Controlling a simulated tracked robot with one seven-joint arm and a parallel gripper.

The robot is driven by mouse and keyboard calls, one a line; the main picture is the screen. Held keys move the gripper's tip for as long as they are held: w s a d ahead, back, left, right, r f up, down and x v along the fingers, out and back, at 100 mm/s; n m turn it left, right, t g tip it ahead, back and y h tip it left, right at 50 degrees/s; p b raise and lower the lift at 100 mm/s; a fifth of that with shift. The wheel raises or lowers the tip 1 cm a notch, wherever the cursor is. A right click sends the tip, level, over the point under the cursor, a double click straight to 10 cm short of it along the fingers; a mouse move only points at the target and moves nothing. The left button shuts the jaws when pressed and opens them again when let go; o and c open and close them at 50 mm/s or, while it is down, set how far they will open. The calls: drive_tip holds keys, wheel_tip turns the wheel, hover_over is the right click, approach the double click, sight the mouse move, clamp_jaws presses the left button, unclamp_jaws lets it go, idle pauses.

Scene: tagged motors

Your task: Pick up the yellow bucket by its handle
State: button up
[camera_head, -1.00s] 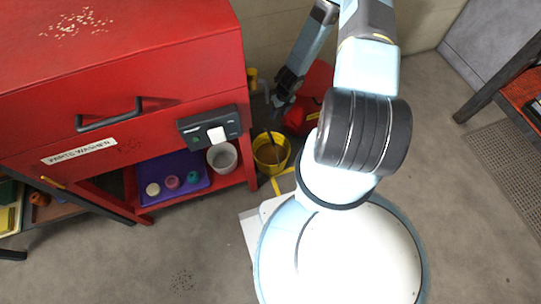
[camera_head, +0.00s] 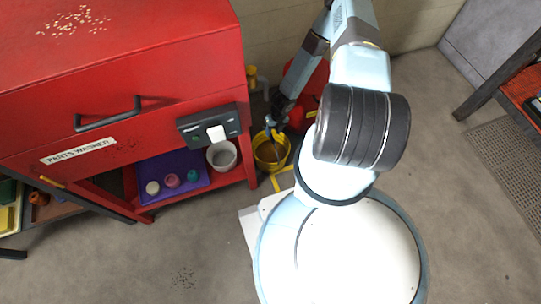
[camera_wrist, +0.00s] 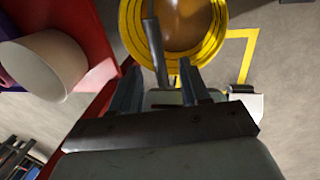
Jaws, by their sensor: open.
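The yellow bucket (camera_head: 271,160) stands on the floor beside the red parts washer and holds something brown. In the wrist view the bucket (camera_wrist: 222,50) shows at the top, its rim ringed in yellow. A grey bar, perhaps its handle (camera_wrist: 155,50), runs from over the bucket's left side down toward the fingers; I cannot tell if it lies between them. My gripper (camera_head: 274,128) is at the bucket's far rim in the head view. In the wrist view my gripper (camera_wrist: 160,82) is open, its two fingers pointing toward the bucket's near rim.
The red parts washer (camera_head: 120,75) stands close on the left, with a white-grey cup (camera_head: 222,157) on its lower shelf. A red object (camera_head: 313,95) lies behind my arm. Yellow tape (camera_head: 283,176) marks the floor by the bucket. Open floor lies to the right.

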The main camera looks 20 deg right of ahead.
sight(271, 135)
drive_tip(key=shift+w+a+f, duration=0.1)
drive_tip(key=shift+a+f, duration=0.1)
drive_tip(key=shift+f, duration=0.7)
drive_tip(key=shift+a+f, duration=0.2)
drive_tip(key=shift+f, duration=0.65)
drive_tip(key=shift+w+a+f, duration=0.1)
drive_tip(key=shift+a+f, duration=0.1)
drive_tip(key=shift+f, duration=0.7)
drive_tip(key=shift+c, duration=0.3)
clamp_jaws()
